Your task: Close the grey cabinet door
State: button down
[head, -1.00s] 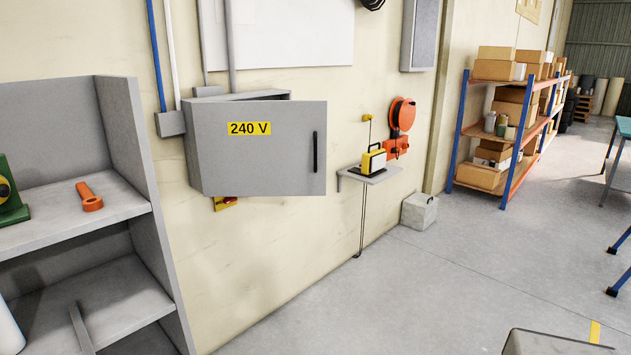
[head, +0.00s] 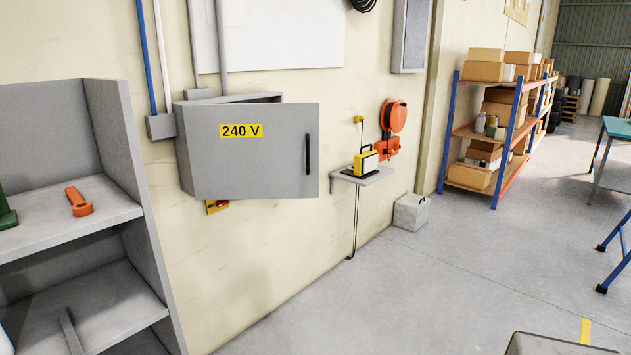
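The grey cabinet (head: 185,165) is fixed to the cream wall in the head view, left of centre. Its grey door (head: 245,165) carries a yellow 240 V label (head: 241,131) and a dark vertical handle (head: 308,154) near its right edge. The door stands ajar, with its right edge out from the wall and a gap showing along the top. The inside of the cabinet is mostly hidden behind the door. My gripper is not in view.
A grey shelf unit (head: 120,150) with an orange tool (head: 79,202) stands at the left. A small wall shelf (head: 363,177) holds a yellow device right of the cabinet. A grey box (head: 411,212) sits on the floor. The floor (head: 400,285) in front is largely clear.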

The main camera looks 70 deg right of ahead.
aim_at(250, 151)
jog(key=z, duration=0.95)
jog(key=k, duration=1.05)
jog(key=u, duration=0.4)
jog(key=i, duration=1)
jog(key=z, duration=0.1)
